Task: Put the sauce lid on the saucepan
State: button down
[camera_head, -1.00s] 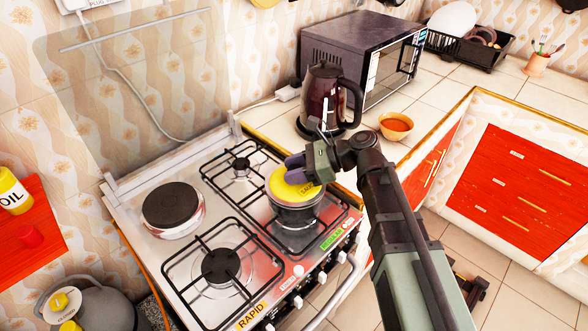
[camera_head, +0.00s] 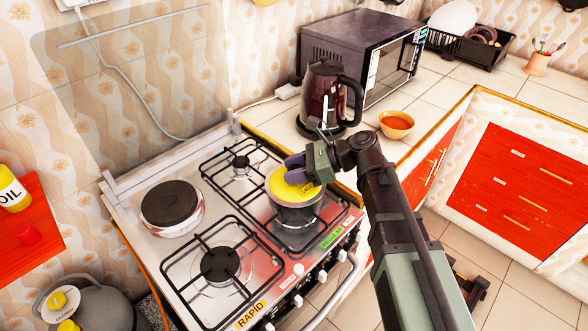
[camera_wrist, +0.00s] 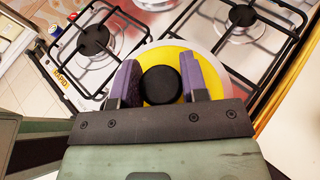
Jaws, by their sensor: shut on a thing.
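The sauce lid (camera_head: 290,188) is yellow with a dark round knob (camera_wrist: 161,85). It sits over the top of the dark saucepan (camera_head: 297,215), which stands on the right side of the stove. In the head view the lid appears roughly level at the saucepan's rim; whether it is fully seated I cannot tell. My gripper (camera_head: 297,169) is over the lid. In the wrist view my gripper (camera_wrist: 160,84) has its two purple fingers on either side of the knob, shut on it. The saucepan is mostly hidden beneath the lid in that view.
The stove (camera_head: 228,303) has other burners free and a dark hotplate (camera_head: 171,204) at left. A kettle (camera_head: 327,95), an orange bowl (camera_head: 396,125) and a microwave (camera_head: 362,55) stand on the counter behind.

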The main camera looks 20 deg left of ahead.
jog(key=c, duration=0.6)
grip_release()
jog(key=shift+o, duration=0.2)
jog(key=p+v, duration=0.4)
jog(key=v, duration=0.7)
jog(key=s+d+f+n+t+h, duration=0.1)
jog(key=s+d+f+n+h, duration=0.1)
jog(key=d, duration=0.5)
jog(key=s+d+f+n+t+h, duration=0.1)
jog(key=s+d+f+n+h, duration=0.2)
jog(key=d+n+h, duration=0.3)
jog(key=s+d+f+n+t+h, duration=0.1)
jog(key=s+d+f+n+h, duration=0.2)
jog(key=d+f+n+h, duration=0.2)
jog(key=d+n, duration=0.2)
jog(key=d, duration=0.2)
jog(key=shift+t, duration=0.3)
